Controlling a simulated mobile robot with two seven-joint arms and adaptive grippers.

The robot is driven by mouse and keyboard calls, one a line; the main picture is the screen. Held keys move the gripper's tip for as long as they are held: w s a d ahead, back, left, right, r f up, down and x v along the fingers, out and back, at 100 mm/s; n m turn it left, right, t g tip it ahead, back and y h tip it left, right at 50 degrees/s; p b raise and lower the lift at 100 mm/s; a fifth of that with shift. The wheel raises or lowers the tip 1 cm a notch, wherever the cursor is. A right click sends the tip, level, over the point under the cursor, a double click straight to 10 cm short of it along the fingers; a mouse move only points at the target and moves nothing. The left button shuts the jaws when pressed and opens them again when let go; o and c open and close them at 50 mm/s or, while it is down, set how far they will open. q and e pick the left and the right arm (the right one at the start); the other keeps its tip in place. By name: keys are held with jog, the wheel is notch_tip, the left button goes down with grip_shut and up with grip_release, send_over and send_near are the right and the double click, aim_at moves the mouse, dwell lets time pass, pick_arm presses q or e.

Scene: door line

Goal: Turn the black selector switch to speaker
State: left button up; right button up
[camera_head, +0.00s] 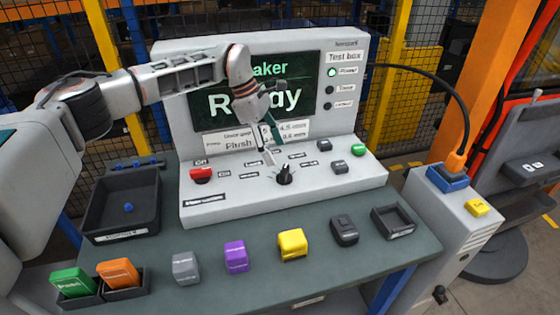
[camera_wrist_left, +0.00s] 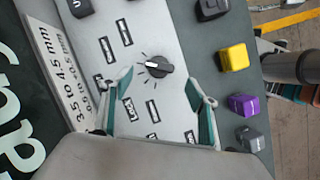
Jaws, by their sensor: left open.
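The black selector switch (camera_head: 284,175) stands on the sloped grey panel of the test box (camera_head: 225,199), with small label strips around it. In the left wrist view the black selector switch (camera_wrist_left: 159,67) shows its knob and tick marks; its labels are too blurred to read. My left gripper (camera_head: 270,158) is above the panel, just behind and left of the switch. In the left wrist view the left gripper (camera_wrist_left: 165,88) is open and empty, its teal-backed fingers apart with the switch ahead between them. Contact with the switch is not visible. My right gripper is not in view.
The panel also has a red button (camera_head: 202,174), a green button (camera_head: 358,149) and dark buttons. The screen (camera_head: 240,70) stands behind. Grey, purple (camera_head: 236,256) and yellow (camera_head: 292,244) blocks and a black part (camera_head: 344,230) line the bench front. A dark bin (camera_head: 121,235) is left.

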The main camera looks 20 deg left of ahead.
pick_arm(q)
jog(key=shift+v, duration=2.35)
